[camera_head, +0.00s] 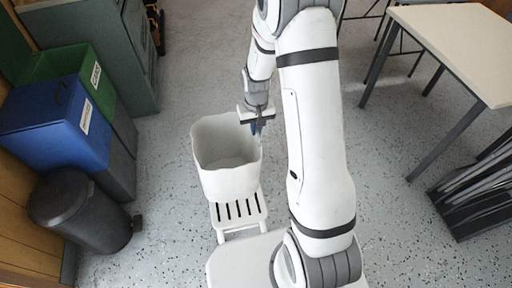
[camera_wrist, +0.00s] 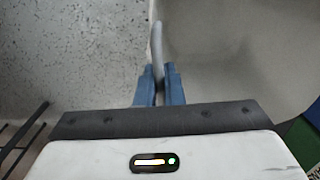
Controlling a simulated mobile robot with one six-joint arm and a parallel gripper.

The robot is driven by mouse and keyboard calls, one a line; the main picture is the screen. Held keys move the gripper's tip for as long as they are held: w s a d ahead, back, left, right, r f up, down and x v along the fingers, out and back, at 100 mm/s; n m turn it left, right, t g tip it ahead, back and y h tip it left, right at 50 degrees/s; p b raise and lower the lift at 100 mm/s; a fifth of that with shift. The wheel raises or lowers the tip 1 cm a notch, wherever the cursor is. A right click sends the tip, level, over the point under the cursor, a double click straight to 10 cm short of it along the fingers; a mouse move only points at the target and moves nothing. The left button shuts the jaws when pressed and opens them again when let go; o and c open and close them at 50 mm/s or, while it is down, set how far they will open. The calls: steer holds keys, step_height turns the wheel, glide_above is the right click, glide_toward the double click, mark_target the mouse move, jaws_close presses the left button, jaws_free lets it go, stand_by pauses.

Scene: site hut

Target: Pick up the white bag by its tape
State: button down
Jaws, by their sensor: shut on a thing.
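The white bag (camera_head: 228,182) is open at the top, upright, at the white slotted stool. I cannot tell whether its base touches the stool. My gripper (camera_head: 256,130) is at the right side of the bag's rim, pointing down. In the wrist view the blue fingers (camera_wrist: 160,72) are closed on a pale grey upright strip (camera_wrist: 157,42) at the bag's edge. I cannot tell whether this strip is the tape or the rim itself. The bag's pale inside (camera_wrist: 235,50) fills the right of that view.
The white stool (camera_head: 256,217) has dark slots in its top. A blue bin (camera_head: 45,115), a green bin (camera_head: 55,66) and a dark round bin (camera_head: 82,215) stand at left. A pale table (camera_head: 465,45) and a dark rack (camera_head: 480,190) stand at right. Speckled floor is clear between.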

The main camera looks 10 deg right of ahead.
steer(key=shift+r+p, duration=1.6)
steer(key=shift+r, duration=1.1)
step_height(320, 180, up, 9)
steer(key=p, duration=0.6)
